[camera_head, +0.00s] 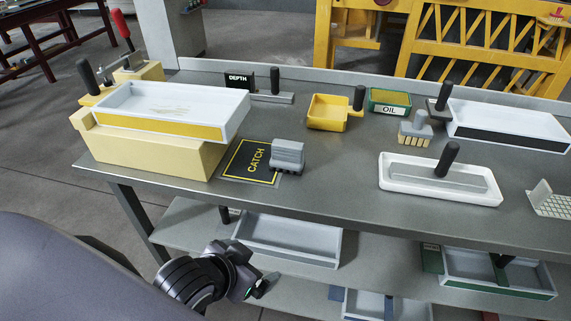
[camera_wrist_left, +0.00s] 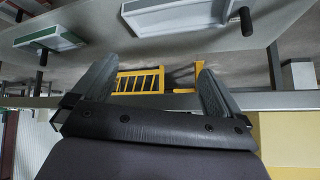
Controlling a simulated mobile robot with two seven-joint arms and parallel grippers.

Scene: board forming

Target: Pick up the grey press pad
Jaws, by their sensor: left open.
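A grey block (camera_head: 287,157) with small dark feet sits at the right edge of the black CATCH mat (camera_head: 240,165). A flat grey plate with an upright black handle (camera_head: 446,160) lies in a white tray (camera_head: 397,181) to its right. I cannot tell for certain which of the two is the press pad. My left gripper (camera_head: 250,280) is low, in front of the table's front edge and near the lower shelf, apart from both. In the left wrist view its two fingers (camera_wrist_left: 154,65) are spread with nothing between them. My right gripper is not in view.
A white tray (camera_head: 225,103) rests on a cream block (camera_head: 150,150) at the left. Behind stand a yellow scoop (camera_head: 326,113), an OIL box (camera_head: 390,97), a DEPTH sign (camera_head: 238,80) and a brush (camera_head: 415,128). The lower shelf (camera_head: 185,235) holds more trays close to my left gripper.

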